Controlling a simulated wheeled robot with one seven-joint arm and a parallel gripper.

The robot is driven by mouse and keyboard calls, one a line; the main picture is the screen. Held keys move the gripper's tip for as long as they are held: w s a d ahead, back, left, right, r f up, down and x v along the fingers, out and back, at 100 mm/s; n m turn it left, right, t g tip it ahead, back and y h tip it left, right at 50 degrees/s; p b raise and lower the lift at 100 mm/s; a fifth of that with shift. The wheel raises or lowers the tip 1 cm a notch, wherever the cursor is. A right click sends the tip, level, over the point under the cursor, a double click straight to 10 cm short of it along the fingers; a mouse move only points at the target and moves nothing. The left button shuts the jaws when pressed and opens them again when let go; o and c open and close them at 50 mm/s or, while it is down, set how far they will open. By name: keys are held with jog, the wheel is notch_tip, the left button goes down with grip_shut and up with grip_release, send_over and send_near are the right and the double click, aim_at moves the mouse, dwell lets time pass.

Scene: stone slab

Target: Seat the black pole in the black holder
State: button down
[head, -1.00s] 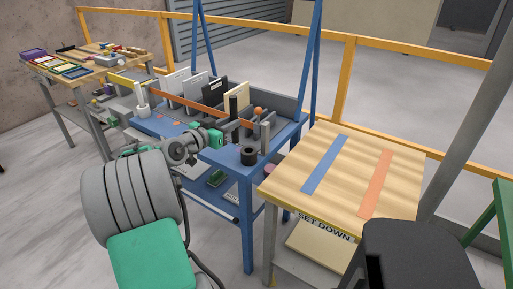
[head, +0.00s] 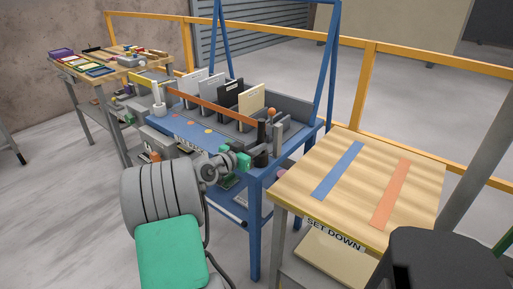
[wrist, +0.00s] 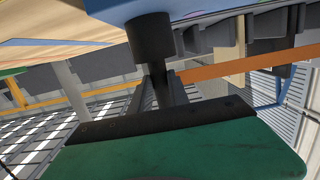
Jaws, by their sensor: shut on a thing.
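The black pole (head: 262,132) stands upright at the near right corner of the blue bench, gripped by my gripper (head: 244,158). The black holder (head: 261,159), a short round cup, sits on the bench directly below the pole. In the wrist view, which is upside down, the holder (wrist: 151,38) hangs from the blue bench top and the pole (wrist: 158,78) lines up with its mouth. My gripper (wrist: 162,92) is shut on the pole there. The pole's end meets or overlaps the holder's rim; I cannot tell whether it is inside.
A wooden table (head: 335,215) with blue and orange strips stands close on the right.

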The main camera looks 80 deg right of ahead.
jog(key=shift+f, duration=0.2)
jog(key=c, duration=1.3)
grip_release()
jog(key=shift+o, duration=0.2)
